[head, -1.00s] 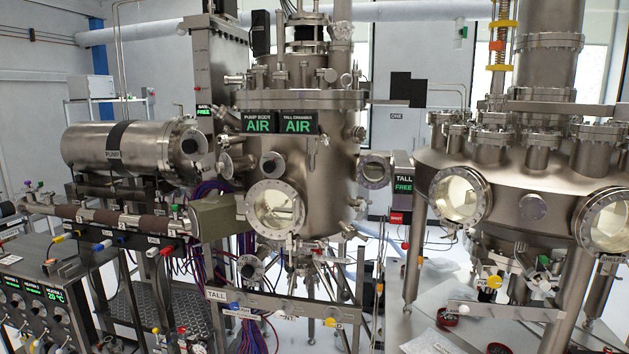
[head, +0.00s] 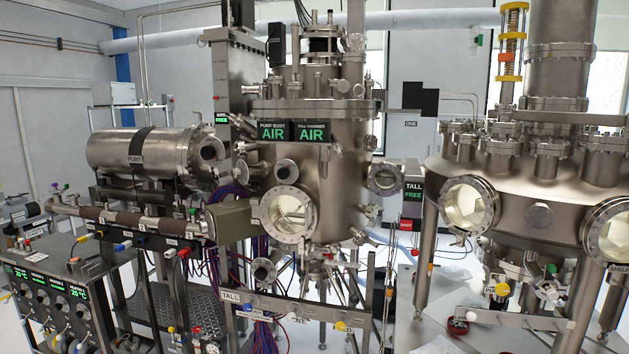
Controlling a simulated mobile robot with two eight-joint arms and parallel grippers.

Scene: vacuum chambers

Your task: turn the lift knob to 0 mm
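I cannot pick out a lift knob marked in mm in the head view. The tall steel chamber (head: 345,185) stands in the middle, with two black displays reading AIR (head: 311,132) and a round window (head: 288,212) low on its front. A rail labelled TALL (head: 231,296) runs below it with small coloured knobs, among them a yellow one (head: 340,326); their markings are too small to read. A yellow-ended spring-like column (head: 512,50) rises over the wide chamber at right. Neither of my grippers is in view.
A control box with several dials and green displays (head: 50,295) stands at the lower left. A steel pump cylinder (head: 125,148) is above it. The wide chamber (head: 535,190) fills the right side. Some pale floor shows between the stands.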

